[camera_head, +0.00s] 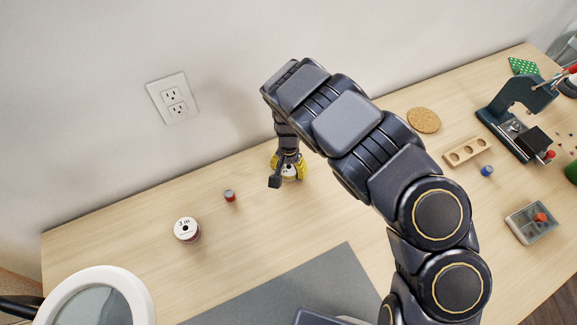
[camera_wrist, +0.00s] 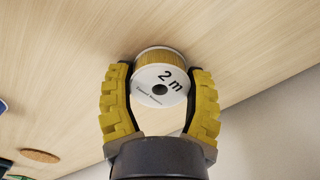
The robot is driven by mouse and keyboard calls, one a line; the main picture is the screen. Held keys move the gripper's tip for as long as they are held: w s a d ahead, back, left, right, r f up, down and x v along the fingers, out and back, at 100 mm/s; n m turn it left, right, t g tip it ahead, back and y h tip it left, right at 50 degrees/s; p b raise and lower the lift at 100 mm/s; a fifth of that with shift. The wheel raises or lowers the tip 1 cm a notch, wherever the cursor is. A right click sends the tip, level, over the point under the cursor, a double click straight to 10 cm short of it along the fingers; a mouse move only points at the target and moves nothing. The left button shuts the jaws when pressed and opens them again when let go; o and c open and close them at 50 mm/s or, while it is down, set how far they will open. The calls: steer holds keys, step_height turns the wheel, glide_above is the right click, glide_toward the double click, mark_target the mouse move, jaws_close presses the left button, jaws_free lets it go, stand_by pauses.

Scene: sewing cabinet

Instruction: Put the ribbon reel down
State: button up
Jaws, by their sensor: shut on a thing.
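My gripper (camera_head: 288,165) points down over the wooden table near the wall. In the wrist view my gripper (camera_wrist: 160,92) has its yellow ridged fingers on both sides of a ribbon reel (camera_wrist: 161,88). The reel has a white face marked "2 m", a dark centre hole and a gold-coloured ribbon wound round it. In the head view only part of this reel (camera_head: 289,174) shows between the fingers. It is at or close above the table top; I cannot tell whether it touches. A second white-faced reel, marked "3 m" (camera_head: 186,226), stands to the left on the table.
A small red spool (camera_head: 229,196) stands between the reels. A cork coaster (camera_head: 424,120), a wooden holder with holes (camera_head: 467,151), a blue spool (camera_head: 487,170), a compartment box (camera_head: 531,222) and a dark green press (camera_head: 521,115) are at the right. A grey mat (camera_head: 300,290) lies in front.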

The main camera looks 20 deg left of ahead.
steer(key=o, duration=1)
steer(key=shift+f, duration=0.1)
step_height(320, 180, up, 12)
steer(key=shift+r, duration=0.2)
